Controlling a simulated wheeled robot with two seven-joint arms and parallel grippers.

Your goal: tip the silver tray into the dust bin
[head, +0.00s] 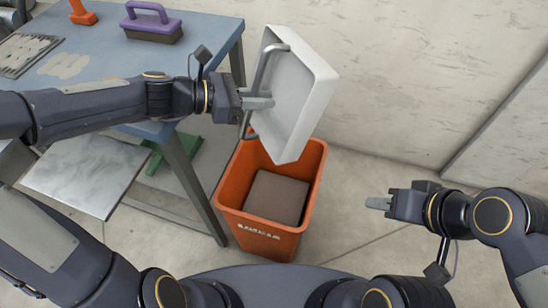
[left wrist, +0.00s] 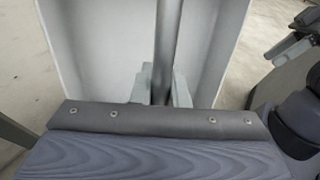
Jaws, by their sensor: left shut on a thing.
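The silver tray (head: 292,98) is pale and box-shaped, with a grey bar handle. In the head view it is tilted steeply on its side above the orange dust bin (head: 225,195). My left gripper (head: 268,101) is shut on the tray's handle. The left wrist view shows the bar of the handle between the fingers (left wrist: 160,90) and the tray (left wrist: 105,50) behind it. No loose contents show in the tray. Inside the bin is a flat brown-grey surface. My right gripper (head: 380,203) is empty at the right, away from the bin; its fingertips appear together.
A blue table (head: 95,65) stands at the left, with a purple-handled brush (head: 152,24) and an orange tool (head: 82,12) on it. A marbled slab (head: 85,172) is below it. The wall is behind the bin. Floor (head: 350,175) to the right is clear.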

